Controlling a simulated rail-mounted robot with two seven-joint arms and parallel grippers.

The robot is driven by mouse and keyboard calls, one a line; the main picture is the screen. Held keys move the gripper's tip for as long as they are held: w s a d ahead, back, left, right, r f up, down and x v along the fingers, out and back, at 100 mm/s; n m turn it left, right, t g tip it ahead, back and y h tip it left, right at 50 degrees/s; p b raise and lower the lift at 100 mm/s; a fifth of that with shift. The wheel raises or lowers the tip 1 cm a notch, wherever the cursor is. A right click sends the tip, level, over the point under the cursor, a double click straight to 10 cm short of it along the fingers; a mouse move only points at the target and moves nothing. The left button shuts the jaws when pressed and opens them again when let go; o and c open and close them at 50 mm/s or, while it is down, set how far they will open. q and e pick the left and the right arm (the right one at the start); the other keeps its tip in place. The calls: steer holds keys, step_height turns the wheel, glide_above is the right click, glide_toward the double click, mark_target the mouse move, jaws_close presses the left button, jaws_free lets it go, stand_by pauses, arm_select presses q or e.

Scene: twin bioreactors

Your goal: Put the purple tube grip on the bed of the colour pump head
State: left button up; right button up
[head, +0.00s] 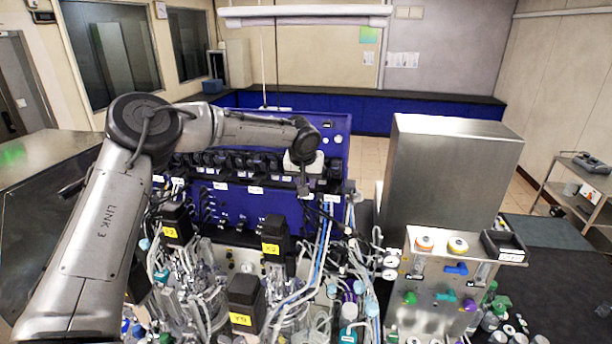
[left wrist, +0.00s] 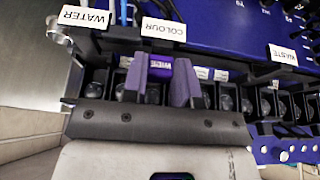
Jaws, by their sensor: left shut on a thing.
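My left gripper (left wrist: 161,76) is shut on the purple tube grip (left wrist: 160,63), which shows between its two fingers in the left wrist view and bears dark lettering. In the head view my left gripper (head: 304,184) points down in front of the pump row (head: 235,162); the grip is too small to make out there. My right gripper is not in view.
The WATER label (left wrist: 84,19) is left of COLOUR and the WASTE label (left wrist: 283,55) is to the right. Further pump heads (left wrist: 228,100) stand close beside the fingers. Bioreactor vessels, tubing and black motors (head: 246,293) crowd the front. A steel cabinet (head: 440,170) stands right.

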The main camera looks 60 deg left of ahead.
arm_select(q)
steer(key=shift+f, duration=0.25)
steer(key=o, duration=0.9)
steer(key=shift+r, duration=0.1)
steer(key=shift+r, duration=0.2)
steer(key=shift+d+r, duration=0.15)
steer(key=shift+r, duration=0.1)
steer(key=b+v, duration=0.3)
steer(key=v, duration=0.8)
steer(key=shift+r, duration=0.2)
steer(key=shift+s, duration=0.1)
